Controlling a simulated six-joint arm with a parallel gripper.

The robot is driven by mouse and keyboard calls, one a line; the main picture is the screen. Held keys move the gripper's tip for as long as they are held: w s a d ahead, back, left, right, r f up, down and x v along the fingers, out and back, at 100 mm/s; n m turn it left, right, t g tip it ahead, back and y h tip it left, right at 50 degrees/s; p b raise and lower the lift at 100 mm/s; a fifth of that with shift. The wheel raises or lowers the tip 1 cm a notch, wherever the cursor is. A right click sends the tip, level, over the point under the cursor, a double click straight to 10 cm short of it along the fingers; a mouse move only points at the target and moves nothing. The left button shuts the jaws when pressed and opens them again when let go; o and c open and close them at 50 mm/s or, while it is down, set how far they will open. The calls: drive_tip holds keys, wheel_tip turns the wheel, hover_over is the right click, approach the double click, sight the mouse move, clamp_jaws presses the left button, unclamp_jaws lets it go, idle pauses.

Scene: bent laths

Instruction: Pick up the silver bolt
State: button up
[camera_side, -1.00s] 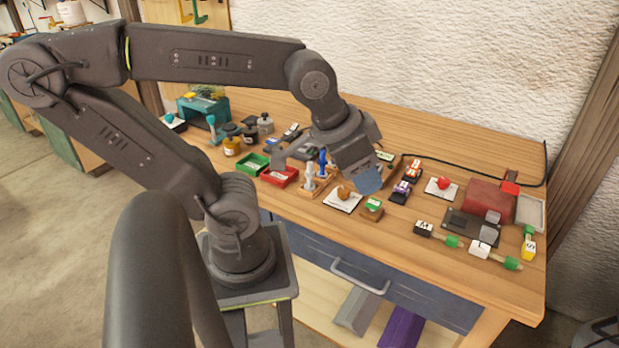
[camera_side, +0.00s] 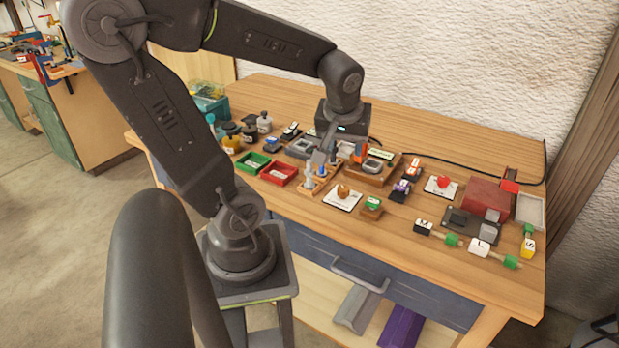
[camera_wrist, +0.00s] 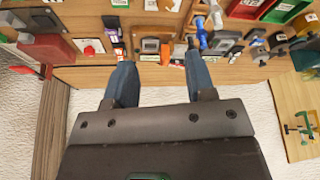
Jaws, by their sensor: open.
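The silver bolt (camera_side: 309,176) stands upright in a small wooden stand (camera_side: 318,187) near the middle of the bench in the side view. A blue bolt (camera_side: 321,168) stands just behind it in the same stand. My gripper (camera_side: 340,157) hangs over the bench behind and to the right of the bolts, apart from the silver one. In the wrist view my gripper (camera_wrist: 161,66) is open with nothing held between its blue-grey fingers. The silver bolt (camera_wrist: 216,15) shows near the top edge, beyond the right finger, with the blue bolt (camera_wrist: 201,33) beside it.
Green (camera_side: 252,162) and red (camera_side: 279,173) trays lie left of the stand. A white card with an orange-brown object (camera_side: 343,192) lies to its right. Small blocks, a dark red box (camera_side: 486,198) and a cable crowd the right side. The bench front edge is mostly clear.

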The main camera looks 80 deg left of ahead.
sight(308, 170)
drive_tip(key=s+a+f+n+g, duration=0.1)
drive_tip(key=a+f+n, duration=0.1)
drive_tip(key=a+f, duration=0.1)
drive_tip(key=s+a+f+n+g, duration=0.1)
drive_tip(key=a+f+n, duration=0.2)
drive_tip(key=a+f, duration=0.1)
drive_tip(key=s+a+f+n+g, duration=0.1)
drive_tip(key=s+a+f+n, duration=0.1)
drive_tip(key=a, duration=0.3)
drive_tip(key=shift+a+f+y, duration=0.2)
drive_tip(key=shift+f+y, duration=0.2)
drive_tip(key=shift+f, duration=0.35)
drive_tip(key=shift+x, duration=2.95)
drive_tip(key=shift+w, duration=0.15)
clamp_jaws()
